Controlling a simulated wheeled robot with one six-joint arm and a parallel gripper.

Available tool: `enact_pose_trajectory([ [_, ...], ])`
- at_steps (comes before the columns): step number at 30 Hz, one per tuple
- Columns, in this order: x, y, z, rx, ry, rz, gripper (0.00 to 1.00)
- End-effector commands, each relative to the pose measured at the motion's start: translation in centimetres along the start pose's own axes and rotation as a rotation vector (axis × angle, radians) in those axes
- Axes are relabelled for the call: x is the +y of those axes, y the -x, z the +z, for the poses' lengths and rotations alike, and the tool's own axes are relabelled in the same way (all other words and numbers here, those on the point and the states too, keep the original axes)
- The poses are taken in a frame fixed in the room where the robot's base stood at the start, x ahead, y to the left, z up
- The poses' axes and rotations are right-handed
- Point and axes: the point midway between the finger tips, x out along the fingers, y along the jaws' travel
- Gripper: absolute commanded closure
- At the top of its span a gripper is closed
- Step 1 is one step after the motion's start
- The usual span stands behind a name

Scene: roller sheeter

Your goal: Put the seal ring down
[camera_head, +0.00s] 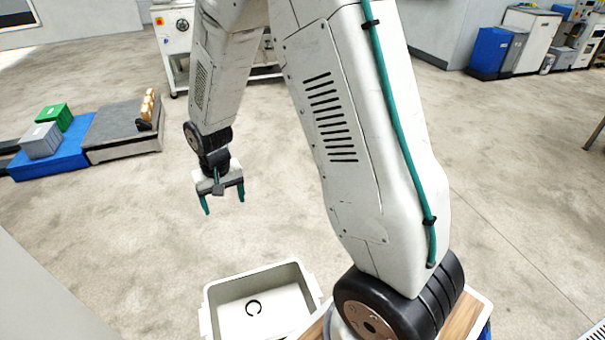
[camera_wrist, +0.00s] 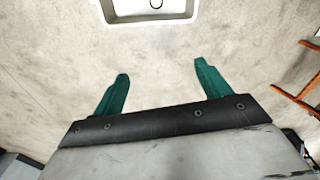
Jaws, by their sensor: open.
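The seal ring (camera_head: 254,307) is a small dark ring lying on the floor of a white bin at the bottom of the head view. Part of it also shows at the top edge of the wrist view (camera_wrist: 156,4). My gripper (camera_head: 223,204) has teal fingers spread apart with nothing between them. It hangs in the air above and beyond the bin, apart from the ring. In the wrist view my gripper (camera_wrist: 160,82) is open and empty over bare floor.
The white bin (camera_head: 213,295) stands beside my base, and its near side is cut off by the frame. A low grey platform (camera_head: 125,128) and a blue pallet (camera_head: 68,158) with green and grey boxes stand at left. Machines line the back. The concrete floor between is clear.

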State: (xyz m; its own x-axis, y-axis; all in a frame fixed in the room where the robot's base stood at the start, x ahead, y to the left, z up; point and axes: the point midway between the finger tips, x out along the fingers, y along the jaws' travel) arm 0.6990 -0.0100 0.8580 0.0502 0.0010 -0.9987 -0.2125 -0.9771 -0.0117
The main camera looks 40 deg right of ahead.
Motion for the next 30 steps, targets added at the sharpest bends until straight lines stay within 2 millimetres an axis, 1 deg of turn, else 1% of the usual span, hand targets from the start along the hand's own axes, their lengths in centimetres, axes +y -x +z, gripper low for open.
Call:
enact_pose_trajectory([
  [1, 0.3, 3.0, 0.7, 0.015, 0.011, -0.004, 0.24],
  [2, 0.6, 4.4, 1.3, 0.016, 0.019, -0.004, 0.24],
  [3, 0.8, 6.3, 2.0, 0.020, 0.028, -0.004, 0.24],
  [5, 1.4, 8.9, 3.4, 0.023, 0.044, -0.004, 0.24],
  [6, 1.7, 10.7, 4.4, 0.027, 0.054, -0.005, 0.24],
  [8, 2.2, 13.0, 6.0, 0.032, 0.069, -0.005, 0.24],
  [9, 2.6, 14.5, 7.2, 0.033, 0.079, -0.005, 0.24],
  [11, 3.1, 16.6, 9.0, 0.040, 0.094, -0.006, 0.24],
  [12, 3.5, 17.8, 10.3, 0.042, 0.104, -0.005, 0.24],
  [14, 4.1, 19.6, 12.4, 0.046, 0.120, -0.005, 0.24],
  [15, 4.5, 20.6, 13.7, 0.050, 0.130, -0.006, 0.24],
  [19, 5.7, 23.2, 18.3, 0.057, 0.162, -0.005, 0.24],
  [21, 6.3, 24.2, 20.5, 0.062, 0.178, -0.005, 0.24],
  [24, 7.0, 25.0, 23.1, 0.065, 0.194, -0.004, 0.24],
  [27, 7.4, 25.4, 24.7, 0.065, 0.206, -0.003, 0.24],
  [30, 7.7, 25.5, 25.5, 0.065, 0.211, -0.003, 0.24],
])
